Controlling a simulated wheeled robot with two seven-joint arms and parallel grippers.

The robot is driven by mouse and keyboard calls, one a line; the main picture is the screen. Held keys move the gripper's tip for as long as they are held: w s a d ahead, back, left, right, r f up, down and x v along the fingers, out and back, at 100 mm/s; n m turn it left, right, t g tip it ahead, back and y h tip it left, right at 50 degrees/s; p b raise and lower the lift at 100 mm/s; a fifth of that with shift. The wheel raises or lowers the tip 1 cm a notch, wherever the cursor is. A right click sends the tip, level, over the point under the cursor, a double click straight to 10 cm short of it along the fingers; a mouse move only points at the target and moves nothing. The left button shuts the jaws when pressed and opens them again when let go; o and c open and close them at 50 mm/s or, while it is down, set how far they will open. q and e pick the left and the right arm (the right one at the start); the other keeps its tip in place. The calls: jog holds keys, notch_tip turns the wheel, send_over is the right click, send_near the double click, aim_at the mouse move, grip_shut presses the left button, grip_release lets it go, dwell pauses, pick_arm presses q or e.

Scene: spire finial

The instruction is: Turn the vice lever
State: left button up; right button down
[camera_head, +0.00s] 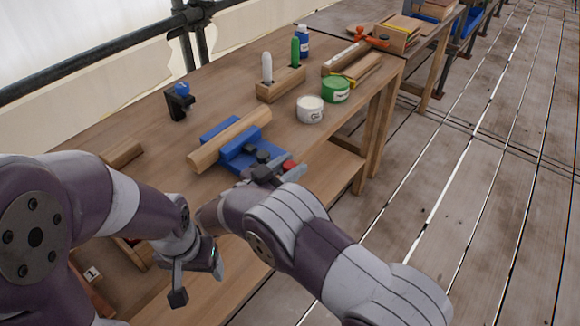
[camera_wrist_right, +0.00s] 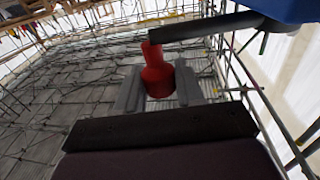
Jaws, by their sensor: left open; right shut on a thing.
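The blue vice (camera_head: 240,150) sits on the bench with a round wooden piece (camera_head: 230,138) lying in its jaws. The red knob (camera_head: 289,166) of its lever is at the bench's front edge, partly hidden by my gripper. My right gripper (camera_head: 279,174) is shut on this knob. In the right wrist view the red knob (camera_wrist_right: 157,76) stands between the two grey fingers, and the dark lever bar (camera_wrist_right: 205,27) runs from it towards the blue vice (camera_wrist_right: 292,9). My left gripper (camera_head: 197,278) is open and empty, in front of the bench at lower left.
A white tin (camera_head: 310,109) and a green tin (camera_head: 335,89) stand right of the vice. A black clamp with a blue knob (camera_head: 182,89) is at the back left. Floor to the right is clear.

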jog(key=c, duration=0.8)
grip_release()
